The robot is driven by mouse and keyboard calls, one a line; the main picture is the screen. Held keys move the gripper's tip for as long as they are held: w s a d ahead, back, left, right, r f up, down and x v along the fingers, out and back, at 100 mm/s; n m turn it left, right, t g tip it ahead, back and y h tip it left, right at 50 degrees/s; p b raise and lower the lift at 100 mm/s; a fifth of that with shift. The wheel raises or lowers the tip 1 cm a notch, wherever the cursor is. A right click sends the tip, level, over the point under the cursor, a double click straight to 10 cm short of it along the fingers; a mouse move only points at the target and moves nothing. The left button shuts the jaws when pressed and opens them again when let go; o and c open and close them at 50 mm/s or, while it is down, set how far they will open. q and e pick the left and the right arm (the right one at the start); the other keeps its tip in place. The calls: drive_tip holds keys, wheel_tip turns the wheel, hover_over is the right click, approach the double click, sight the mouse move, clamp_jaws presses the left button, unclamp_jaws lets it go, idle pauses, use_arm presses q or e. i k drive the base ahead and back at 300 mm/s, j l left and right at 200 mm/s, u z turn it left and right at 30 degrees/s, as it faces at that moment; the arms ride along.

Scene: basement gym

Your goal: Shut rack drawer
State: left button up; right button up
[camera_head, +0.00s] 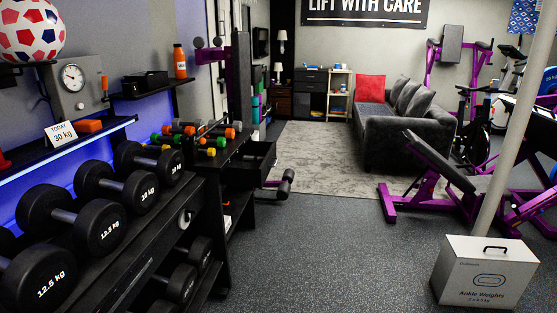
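A black rack (218,165) stands left of the middle, with small coloured dumbbells (190,133) on its top. A dark drawer (262,158) juts out to the right from the rack, just below the top, and appears open. Its inside is dark, and I cannot see what it holds. Neither of my grippers is in view.
Large black dumbbells (101,226) fill a rack at the near left. An ankle weights box (486,273) and a grey post (503,130) stand at right, near a purple bench (450,180). A grey sofa (405,130) stands farther back. The middle floor (320,250) is clear.

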sight(239, 172)
drive_tip(key=i+l, duration=0.2)
drive_tip(key=i, duration=0.15)
drive_tip(key=i+l, duration=0.15)
drive_tip(key=i, duration=0.25)
drive_tip(key=i+l+u, duration=0.2)
drive_tip(key=i, duration=0.3)
drive_tip(key=i+l+u, duration=0.15)
drive_tip(key=i+l, duration=0.15)
drive_tip(key=i, duration=0.15)
drive_tip(key=i+l+u, duration=0.2)
drive_tip(key=i+l, duration=0.15)
drive_tip(key=i, duration=0.15)
drive_tip(key=i+j+u, duration=0.1)
drive_tip(key=i, duration=0.25)
drive_tip(key=i+j+u, duration=0.1)
drive_tip(key=i, duration=0.2)
